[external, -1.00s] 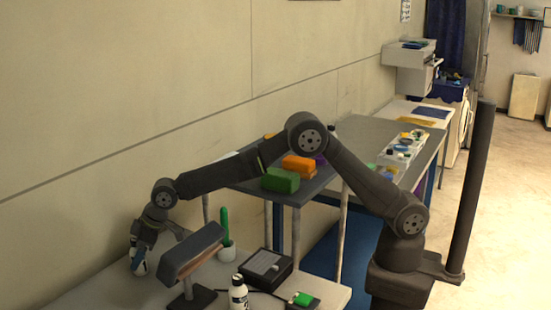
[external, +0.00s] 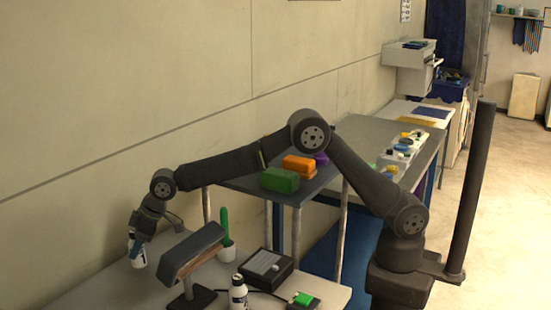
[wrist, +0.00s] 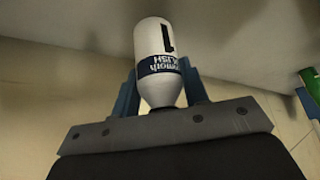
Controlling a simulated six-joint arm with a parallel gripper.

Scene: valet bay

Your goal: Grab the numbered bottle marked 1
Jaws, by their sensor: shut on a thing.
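The white bottle (wrist: 156,42) with a black 1 and a dark blue label is between my gripper's (wrist: 160,88) blue fingers in the wrist view. My gripper is shut on it. In the external view my gripper (external: 140,243) points down at the left end of the near table, with the bottle (external: 138,258) under it. The bottle looks roughly upright there. I cannot tell how far its base is from the table top. A second white bottle with a dark label (external: 238,293) stands at the table's front; its number is not readable.
A dark padded stand (external: 192,252) is close to the right of my gripper. Beyond it are a green brush in a white pot (external: 227,249) and a black box (external: 264,268). Green and orange blocks (external: 280,180) lie on the higher shelf. The wall is close behind.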

